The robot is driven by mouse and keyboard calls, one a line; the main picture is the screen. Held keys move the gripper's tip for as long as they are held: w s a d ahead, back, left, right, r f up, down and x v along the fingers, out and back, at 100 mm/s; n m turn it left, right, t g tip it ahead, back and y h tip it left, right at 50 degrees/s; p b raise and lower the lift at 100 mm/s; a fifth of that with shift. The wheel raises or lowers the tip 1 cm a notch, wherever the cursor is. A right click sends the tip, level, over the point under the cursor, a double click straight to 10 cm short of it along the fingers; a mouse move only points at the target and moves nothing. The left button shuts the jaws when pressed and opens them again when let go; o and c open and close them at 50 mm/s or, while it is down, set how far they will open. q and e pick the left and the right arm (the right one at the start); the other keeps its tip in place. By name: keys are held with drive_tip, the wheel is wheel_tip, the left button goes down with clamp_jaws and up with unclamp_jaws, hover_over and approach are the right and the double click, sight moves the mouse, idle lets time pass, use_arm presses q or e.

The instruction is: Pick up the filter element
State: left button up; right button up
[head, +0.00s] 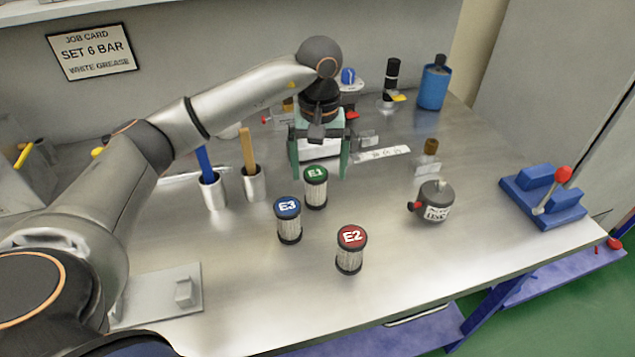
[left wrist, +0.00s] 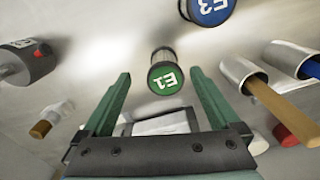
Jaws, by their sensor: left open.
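Three filter elements stand upright on the steel bench: E1 with a green cap (head: 316,190), E2 with a red cap (head: 350,250) and E3 with a blue cap (head: 289,221). My left gripper (head: 319,173) is open and empty, its green fingers pointing down just behind E1. In the left wrist view, E1 (left wrist: 165,75) appears between and slightly beyond the fingertips (left wrist: 160,71), with no visible contact. E3 (left wrist: 207,12) is partly cut off at that view's top edge. E2 is outside the wrist view. My right gripper is not in view.
Two metal cups (head: 213,190) (head: 254,183) with a blue and a wooden handle stand left of E1. A grey round pot (head: 435,204) stands to the right. A blue fixture with a red-knobbed lever (head: 545,198) is at the far right. The front middle bench is clear.

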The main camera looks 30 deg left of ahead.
sight(316, 191)
use_arm(q)
wheel_tip(316, 191, down, 2)
drive_tip(key=shift+f, duration=0.1)
drive_tip(key=shift+w+a+f+p, duration=0.1)
drive_tip(key=shift+a+f+p, duration=0.1)
drive_tip(key=shift+f, duration=0.7)
drive_tip(key=shift+a+f+p, duration=0.15)
drive_tip(key=shift+f, duration=0.7)
drive_tip(key=shift+w+a+f+p, duration=0.1)
drive_tip(key=shift+a+f+p, duration=0.1)
drive_tip(key=shift+f, duration=0.7)
drive_tip(key=shift+c, duration=0.3)
drive_tip(key=c, duration=1.4)
